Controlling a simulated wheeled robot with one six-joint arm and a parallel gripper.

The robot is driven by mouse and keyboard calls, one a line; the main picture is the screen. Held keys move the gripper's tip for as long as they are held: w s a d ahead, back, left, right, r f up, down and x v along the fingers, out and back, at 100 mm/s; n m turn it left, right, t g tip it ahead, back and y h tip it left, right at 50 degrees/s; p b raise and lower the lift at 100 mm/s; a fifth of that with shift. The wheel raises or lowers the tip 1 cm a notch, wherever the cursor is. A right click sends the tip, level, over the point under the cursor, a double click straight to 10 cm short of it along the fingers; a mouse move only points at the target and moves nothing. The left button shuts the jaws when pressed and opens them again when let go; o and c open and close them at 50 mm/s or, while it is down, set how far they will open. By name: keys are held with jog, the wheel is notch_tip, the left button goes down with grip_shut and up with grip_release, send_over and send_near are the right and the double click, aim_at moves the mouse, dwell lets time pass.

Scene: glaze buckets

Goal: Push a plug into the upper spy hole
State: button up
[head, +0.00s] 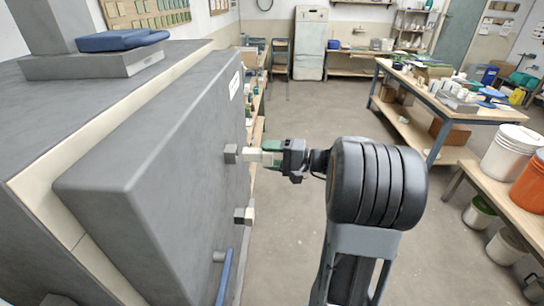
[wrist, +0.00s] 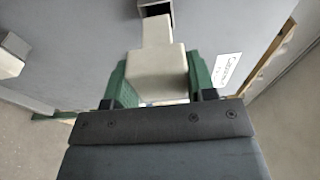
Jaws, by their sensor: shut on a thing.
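The upper spy hole (head: 231,153) is a short grey square tube on the grey kiln door (head: 150,150); its dark mouth also shows at the top of the wrist view (wrist: 168,8). My gripper (head: 270,151) is shut on a cream plug (head: 252,155), its green fingers on either side of the thick end. In the wrist view the plug (wrist: 158,72) points its narrow end at the spy hole. The narrow end overlaps the mouth in the picture; I cannot tell whether it is inside. The lower spy hole (head: 243,216) is below, with a pale block at it.
A blue handle (head: 224,275) stands low on the door. A workbench (head: 440,95) with clutter is at the back right. White and orange buckets (head: 512,150) stand on a bench at right. The floor (head: 300,115) between is clear.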

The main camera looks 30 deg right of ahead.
aim_at(246, 154)
jog(key=shift+w+a+b, duration=0.25)
jog(key=shift+a+b, duration=0.15)
jog(key=shift+a, duration=0.05)
dwell(0.9)
jog(key=shift+w+a, duration=0.3)
jog(key=shift+a, duration=0.25)
jog(key=shift+w+a+b, duration=0.15)
jog(key=shift+a+b, duration=0.1)
jog(key=shift+b, duration=0.1)
jog(key=shift+b+x, duration=0.3)
jog(key=shift+x, duration=0.45)
jog(key=shift+a, duration=0.25)
jog(key=shift+w+a+b, duration=0.25)
jog(key=shift+a+b, duration=0.15)
jog(key=shift+w+a, duration=0.1)
jog(key=shift+a, duration=0.05)
dwell(0.6)
jog(key=shift+w+a+b, duration=0.1)
jog(key=shift+a+b, duration=0.15)
jog(key=shift+b, duration=0.15)
